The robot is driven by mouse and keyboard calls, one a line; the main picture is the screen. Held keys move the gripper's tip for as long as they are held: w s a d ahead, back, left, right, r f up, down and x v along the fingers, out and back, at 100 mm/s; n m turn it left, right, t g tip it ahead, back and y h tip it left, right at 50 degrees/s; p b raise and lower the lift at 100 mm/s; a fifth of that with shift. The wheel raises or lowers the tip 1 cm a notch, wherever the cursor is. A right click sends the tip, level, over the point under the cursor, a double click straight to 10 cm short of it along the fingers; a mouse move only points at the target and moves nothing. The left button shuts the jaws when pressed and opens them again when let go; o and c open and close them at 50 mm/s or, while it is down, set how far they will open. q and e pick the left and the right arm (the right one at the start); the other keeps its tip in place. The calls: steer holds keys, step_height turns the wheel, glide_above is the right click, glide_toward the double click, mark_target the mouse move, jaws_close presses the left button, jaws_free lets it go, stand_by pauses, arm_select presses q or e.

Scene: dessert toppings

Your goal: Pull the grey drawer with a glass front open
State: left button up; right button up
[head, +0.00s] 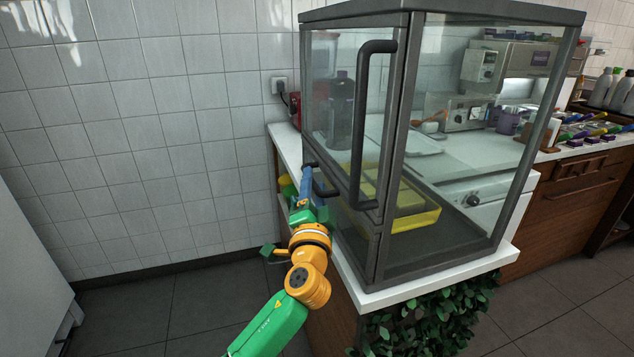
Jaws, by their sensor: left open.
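The grey-framed glass case (408,110) stands on a white counter. Its drawer with a glass front (352,228) is the low section of the left-facing side, and it looks closed. A short dark handle (322,190) sticks out from the drawer front. My left gripper (312,184), with blue and green parts, is open at this handle. The fingertips partly overlap the handle, and I cannot tell whether they touch it or stand around it. My right gripper is not in view.
A long black handle (357,130) stands out from the glass door above the drawer. A yellow tray (416,217) lies inside the case. Leafy plants (432,318) hang below the counter's front edge (440,280). The floor (200,305) to the left is clear.

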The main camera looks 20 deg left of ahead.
arm_select(q)
steer(key=shift+w+a, duration=0.2)
steer(key=shift+w, duration=0.35)
steer(key=shift+s, duration=0.1)
steer(key=shift+c, duration=0.4)
jaws_close()
stand_by(0.5)
